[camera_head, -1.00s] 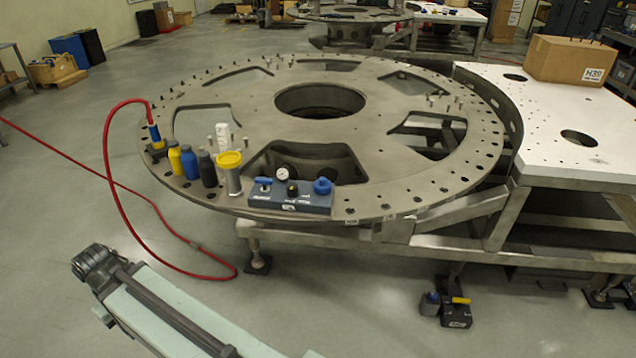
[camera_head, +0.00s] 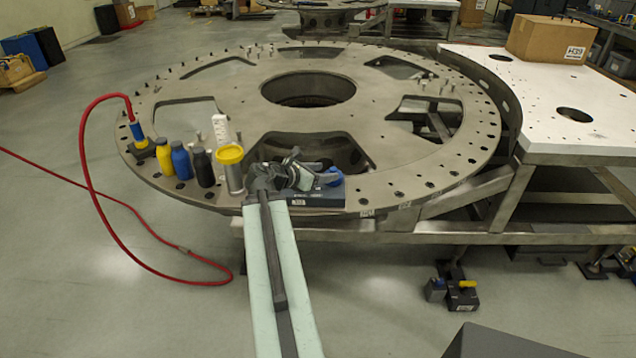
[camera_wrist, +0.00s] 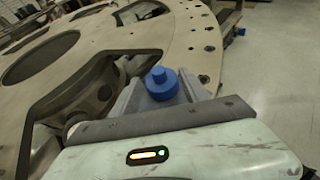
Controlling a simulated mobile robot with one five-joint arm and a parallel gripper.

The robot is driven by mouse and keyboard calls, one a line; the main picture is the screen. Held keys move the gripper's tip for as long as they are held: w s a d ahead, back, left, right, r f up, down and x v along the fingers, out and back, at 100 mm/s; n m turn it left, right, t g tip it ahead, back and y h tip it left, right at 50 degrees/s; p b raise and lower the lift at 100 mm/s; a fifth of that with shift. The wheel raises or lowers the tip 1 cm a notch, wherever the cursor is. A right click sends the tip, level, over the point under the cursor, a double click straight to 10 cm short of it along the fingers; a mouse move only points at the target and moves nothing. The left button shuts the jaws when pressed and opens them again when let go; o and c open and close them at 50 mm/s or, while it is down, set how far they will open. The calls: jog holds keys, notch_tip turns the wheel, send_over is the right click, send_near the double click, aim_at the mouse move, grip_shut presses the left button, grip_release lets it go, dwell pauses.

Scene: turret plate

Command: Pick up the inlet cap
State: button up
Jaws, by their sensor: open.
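The blue inlet cap (camera_head: 331,177) sits at the right end of the dark blue-grey box (camera_head: 318,197) near the front rim of the round plate. In the wrist view the cap (camera_wrist: 162,84) is a round blue piece with a smaller knob on top, just beyond my gripper's housing. My gripper (camera_head: 312,176) is open and empty. It reaches over the box from the left, close to the cap; I cannot tell whether it touches. My arm and gripper hide the box's left part, with its gauge and other fittings.
Left of my gripper stand a silver cylinder with a yellow lid (camera_head: 231,167) and black (camera_head: 202,167), blue (camera_head: 181,160) and yellow (camera_head: 165,158) bottles. A red hose (camera_head: 84,190) loops at the left. The plate (camera_head: 412,187) is clear right of the box.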

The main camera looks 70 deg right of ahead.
aim_at(336, 169)
jog(key=shift+d, duration=0.15)
jog(key=shift+b+x, duration=0.4)
jog(key=shift+x, duration=0.95)
jog(key=x, duration=0.2)
jog(key=b+x, duration=0.1)
jog(key=x, duration=0.2)
jog(key=shift+d+r, duration=0.1)
jog(key=shift+r, duration=0.25)
grip_shut()
